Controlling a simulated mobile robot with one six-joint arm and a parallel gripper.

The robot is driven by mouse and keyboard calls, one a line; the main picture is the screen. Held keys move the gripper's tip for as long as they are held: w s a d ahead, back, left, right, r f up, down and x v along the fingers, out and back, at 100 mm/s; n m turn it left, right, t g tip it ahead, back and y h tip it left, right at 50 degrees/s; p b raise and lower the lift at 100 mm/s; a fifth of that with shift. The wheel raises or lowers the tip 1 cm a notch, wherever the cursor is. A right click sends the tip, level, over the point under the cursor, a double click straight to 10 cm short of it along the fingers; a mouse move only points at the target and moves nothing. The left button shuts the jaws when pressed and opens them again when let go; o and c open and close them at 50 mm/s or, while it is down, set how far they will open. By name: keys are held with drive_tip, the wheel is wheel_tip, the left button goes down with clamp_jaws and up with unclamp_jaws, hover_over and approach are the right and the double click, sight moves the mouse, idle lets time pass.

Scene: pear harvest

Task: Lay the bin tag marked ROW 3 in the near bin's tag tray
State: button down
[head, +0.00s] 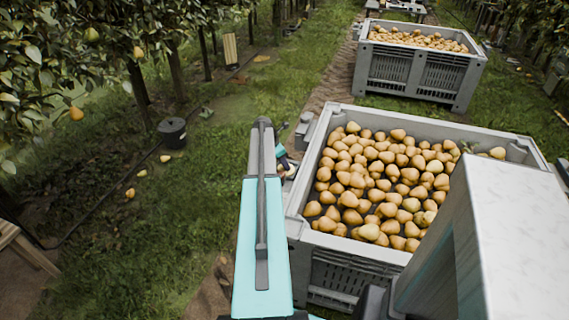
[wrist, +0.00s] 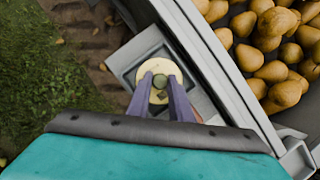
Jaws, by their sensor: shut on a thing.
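A round cream tag (wrist: 152,65) with a green knob in its middle shows in the wrist view. My gripper (wrist: 160,82) is shut on the knob, its two purple fingers on either side. No marking is readable on the tag. The tag is over a grey square tray (wrist: 122,66) on the side of the near bin (head: 319,131); I cannot tell whether it touches the tray floor. In the head view my arm hides most of the gripper, and the tag cannot be made out there.
The near bin is full of pears (head: 380,185), and its wall runs close to the right of my gripper. A second bin (head: 390,67) of pears stands farther back. A dark bucket (head: 172,132) and a few fallen pears lie in the grass at left.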

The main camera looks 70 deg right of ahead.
drive_tip(key=shift+f, duration=0.1)
drive_tip(key=c, duration=1.6)
unclamp_jaws()
drive_tip(key=shift+r, duration=0.55)
drive_tip(key=v, duration=1.1)
drive_tip(key=shift+w+a+r+b, duration=0.15)
drive_tip(key=shift+a+r+b, duration=0.05)
drive_tip(key=shift+r+b, duration=0.1)
drive_tip(key=shift+f, duration=0.1)
